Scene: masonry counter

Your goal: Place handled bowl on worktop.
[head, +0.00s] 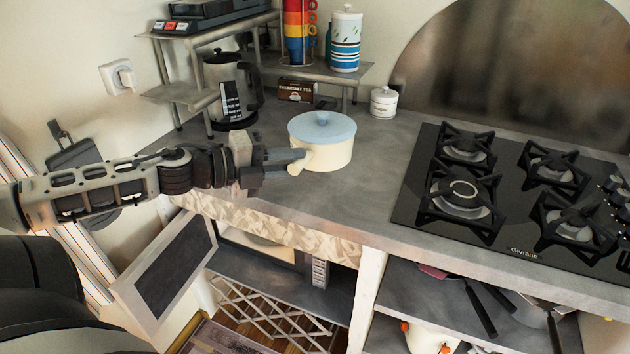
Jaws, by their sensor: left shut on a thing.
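The handled bowl (328,156) is cream with a light blue lid (322,125) and a short handle at its lower left. It is upright at the worktop (356,197), left of the stove; I cannot tell whether its base touches the surface. My left gripper (290,160) reaches in from the left and is shut on the bowl's handle. The fingers hide part of the handle. My right gripper is not in view.
A gas hob (515,200) fills the right of the worktop. A kettle (225,88), a metal shelf (190,95) and a small white jar (384,102) stand behind. A cabinet door (168,270) hangs open below. The worktop between bowl and hob is clear.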

